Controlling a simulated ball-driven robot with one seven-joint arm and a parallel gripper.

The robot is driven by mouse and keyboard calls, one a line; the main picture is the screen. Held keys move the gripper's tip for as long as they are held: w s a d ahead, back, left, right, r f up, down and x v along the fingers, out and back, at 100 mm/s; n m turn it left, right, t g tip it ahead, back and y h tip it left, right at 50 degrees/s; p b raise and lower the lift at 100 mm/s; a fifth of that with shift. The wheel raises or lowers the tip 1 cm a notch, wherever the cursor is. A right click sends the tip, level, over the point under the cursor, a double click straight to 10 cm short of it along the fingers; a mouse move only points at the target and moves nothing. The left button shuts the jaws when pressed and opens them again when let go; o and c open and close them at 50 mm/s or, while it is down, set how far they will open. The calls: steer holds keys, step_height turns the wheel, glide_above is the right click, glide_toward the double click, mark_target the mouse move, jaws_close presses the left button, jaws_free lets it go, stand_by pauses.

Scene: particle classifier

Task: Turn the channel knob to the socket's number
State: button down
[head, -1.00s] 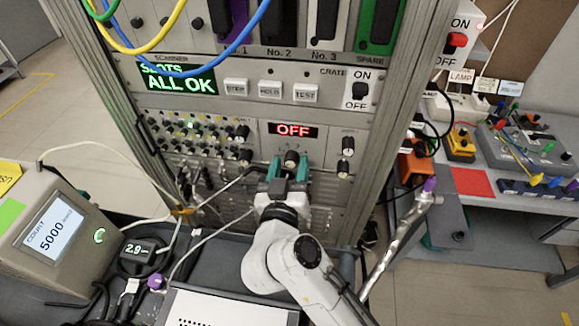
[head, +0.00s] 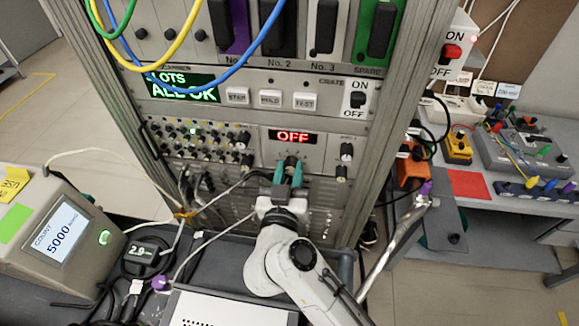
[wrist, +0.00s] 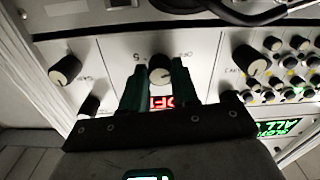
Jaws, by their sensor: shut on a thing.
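My gripper (head: 288,170) has its green fingers shut on a round knob (head: 291,163) with a dark rim, below the red display reading OFF (head: 292,136) in the rack. In the wrist view, the fingers (wrist: 158,78) stand on either side of the same knob (wrist: 160,71), whose pale cap faces the camera. Small printed marks on the panel around this knob include OFF and what looks like a 5; which mark the knob points to is unclear. The wrist view shows the red display upside down between the fingers, partly hidden.
Other knobs sit beside it: two on the panel to the right (head: 346,152) and a dense cluster to the left (head: 205,136). Cables hang across the rack's left side.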

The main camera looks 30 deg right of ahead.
steer(key=shift+r+m+p, duration=0.25)
steer(key=shift+m+p, duration=0.55)
steer(key=shift+p, duration=0.1)
steer(key=shift+f+m+p, duration=0.15)
steer(key=shift+m+p, duration=0.15)
steer(key=shift+m, duration=0.6)
steer(key=m, duration=0.3)
steer(key=shift+f+m, duration=0.1)
steer(key=shift+m, duration=0.2)
steer(key=m, duration=0.3)
steer(key=shift+m, duration=0.4)
steer(key=m, duration=1.1)
steer(key=shift+m, duration=0.4)
steer(key=m+b, duration=0.1)
steer(key=m, duration=0.4)
steer(key=shift+f, duration=0.15)
steer(key=m+b, duration=0.2)
steer(key=m, duration=0.4)
steer(key=m+b, duration=0.3)
steer(key=m, duration=0.2)
steer(key=shift+f, duration=0.1)
steer(key=m+b, duration=0.3)
steer(key=m, duration=0.2)
steer(key=shift+m+b, duration=0.3)
steer(key=shift+b, duration=0.05)
